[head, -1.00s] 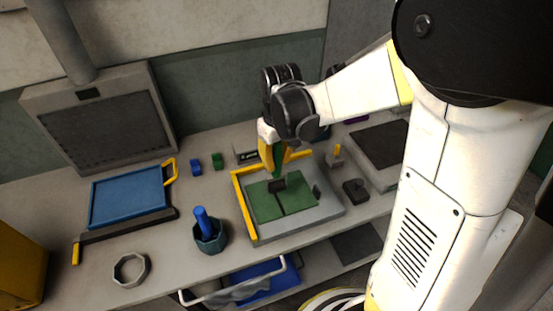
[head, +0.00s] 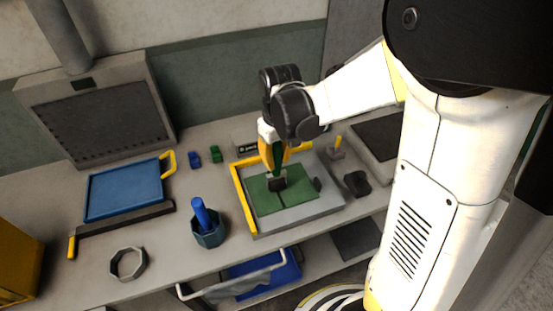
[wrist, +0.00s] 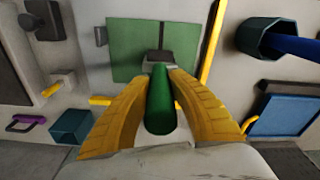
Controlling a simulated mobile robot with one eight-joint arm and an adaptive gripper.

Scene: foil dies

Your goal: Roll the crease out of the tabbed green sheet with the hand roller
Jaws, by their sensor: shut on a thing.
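The green sheet (head: 300,198) lies flat on a pale grey plate (head: 328,203). A dark crease line runs across it, and shows in the wrist view, where the sheet (wrist: 130,50) is upper centre. A small dark piece (head: 318,184) sits at its right edge; I cannot tell whether it is a tab. My gripper (head: 273,163) is shut on the hand roller's green handle (wrist: 160,105), which stands roughly upright. The roller's dark grey head (head: 277,184) is at the sheet's far part, over the crease line; it looks in contact, but the underside is hidden.
A yellow fence (head: 243,200) edges the plate at left and back. A dark cup (head: 208,239) with a blue-handled tool stands left of it. A blue tray (head: 125,192), a grey ring (head: 128,264) and a black piece (head: 357,183) lie on the bench.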

